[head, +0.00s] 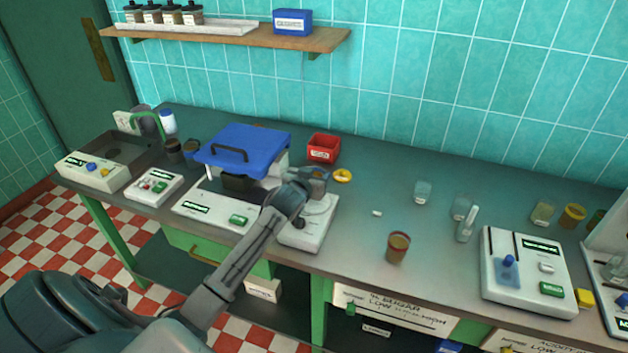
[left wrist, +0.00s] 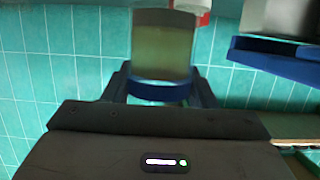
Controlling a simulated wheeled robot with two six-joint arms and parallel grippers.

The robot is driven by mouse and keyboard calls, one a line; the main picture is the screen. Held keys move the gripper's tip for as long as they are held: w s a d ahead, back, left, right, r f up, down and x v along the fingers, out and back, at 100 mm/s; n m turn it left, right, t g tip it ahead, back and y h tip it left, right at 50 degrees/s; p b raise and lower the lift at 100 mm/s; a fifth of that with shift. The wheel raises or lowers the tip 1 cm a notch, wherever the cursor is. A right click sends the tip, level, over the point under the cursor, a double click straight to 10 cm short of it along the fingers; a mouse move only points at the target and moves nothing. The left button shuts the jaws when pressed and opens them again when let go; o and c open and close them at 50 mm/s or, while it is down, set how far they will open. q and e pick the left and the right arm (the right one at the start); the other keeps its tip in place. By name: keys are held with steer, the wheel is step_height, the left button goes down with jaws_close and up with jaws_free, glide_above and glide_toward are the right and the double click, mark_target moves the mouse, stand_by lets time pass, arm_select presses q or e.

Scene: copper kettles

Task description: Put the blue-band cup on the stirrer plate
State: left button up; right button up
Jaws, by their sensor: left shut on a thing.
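My left gripper (head: 312,181) is shut on the blue-band cup (left wrist: 162,52). In the left wrist view the cup stands between my two fingers, with its dark blue band (left wrist: 160,90) at finger level and murky olive-brown contents above. In the head view only a small part of the cup (head: 319,172) shows past my gripper. The white stirrer plate (head: 303,235) is on the bench just below my gripper, and my arm covers part of it. The gap between cup and plate cannot be judged. My right gripper is not in view.
A blue-lidded device (head: 243,143) stands close left of my gripper. A red bin (head: 322,147) and a yellow ring-like item (head: 343,175) are behind it. A brown cup (head: 397,246) stands to the right. The bench between them is mostly clear.

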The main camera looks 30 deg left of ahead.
arm_select(q)
step_height(320, 180, down, 3)
steer(key=shift+w+a+r+p, duration=0.1)
steer(key=shift+r+p, duration=0.1)
steer(key=shift+p, duration=0.6)
steer(key=shift+f, duration=0.45)
steer(key=shift+f, duration=0.15)
steer(key=o, duration=1.1)
steer(key=shift+c, duration=0.2)
